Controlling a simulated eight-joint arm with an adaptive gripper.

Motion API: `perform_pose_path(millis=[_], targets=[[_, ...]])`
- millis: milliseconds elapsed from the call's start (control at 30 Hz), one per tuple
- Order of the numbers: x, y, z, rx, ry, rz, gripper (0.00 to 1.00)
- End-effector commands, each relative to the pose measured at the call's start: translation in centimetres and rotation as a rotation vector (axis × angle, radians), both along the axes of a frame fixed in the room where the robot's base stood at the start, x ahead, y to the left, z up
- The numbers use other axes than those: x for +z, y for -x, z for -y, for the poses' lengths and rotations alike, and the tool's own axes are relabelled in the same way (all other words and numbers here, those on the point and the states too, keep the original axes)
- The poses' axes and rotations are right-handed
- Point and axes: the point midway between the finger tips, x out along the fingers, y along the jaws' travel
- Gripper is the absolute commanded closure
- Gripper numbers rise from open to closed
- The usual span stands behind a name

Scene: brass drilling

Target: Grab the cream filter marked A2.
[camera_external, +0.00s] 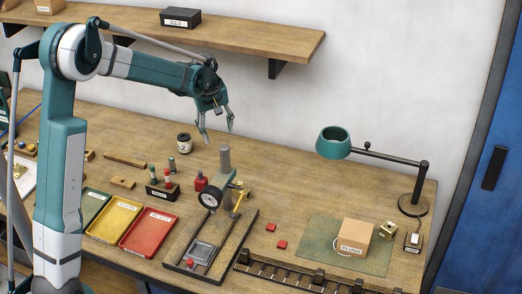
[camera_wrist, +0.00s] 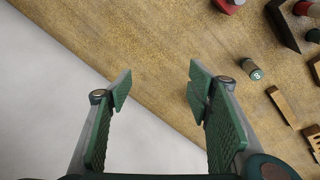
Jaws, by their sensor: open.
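I cannot make out a marking A2 on anything. A dark-topped jar with a cream front (camera_external: 184,142) stands on the bench near the wall; its marking is too small to read. A small green-topped cylinder (camera_external: 172,164) stands in front of it and also shows right of the fingers in the wrist view (camera_wrist: 253,70), with a pale mark on its top. My gripper (camera_external: 218,130) is open and empty, high above the back of the bench. In the wrist view its fingers (camera_wrist: 158,85) are spread over the bench's back edge and the pale wall.
A dark holder (camera_external: 162,192) with small cylinders, a red bottle (camera_external: 200,181) and a gauge stand (camera_external: 224,165) crowd the bench middle. Green, yellow and red trays (camera_external: 148,232) lie at front. A lamp (camera_external: 333,143) stands right; a shelf (camera_external: 240,36) hangs above.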

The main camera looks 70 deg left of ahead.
Motion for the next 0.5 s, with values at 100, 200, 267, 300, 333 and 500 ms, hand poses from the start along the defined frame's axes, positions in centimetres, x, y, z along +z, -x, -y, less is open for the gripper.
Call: perform_pose_path(millis=[100,200,267,300,333,500], targets=[[-1.0,1.2,-3.4,0.055,0.026,-0.024,0.50],[-1.7,2.5,-5.9,0.105,0.050,-0.045,0.50],[-2.2,3.5,-7.4,0.135,0.067,-0.059,0.50],[-2.5,4.0,-8.3,0.154,0.076,-0.067,0.50],[-2.7,4.5,-9.0,0.170,0.084,-0.073,0.50],[-4.0,6.9,-12.4,0.243,0.122,-0.104,0.50]])
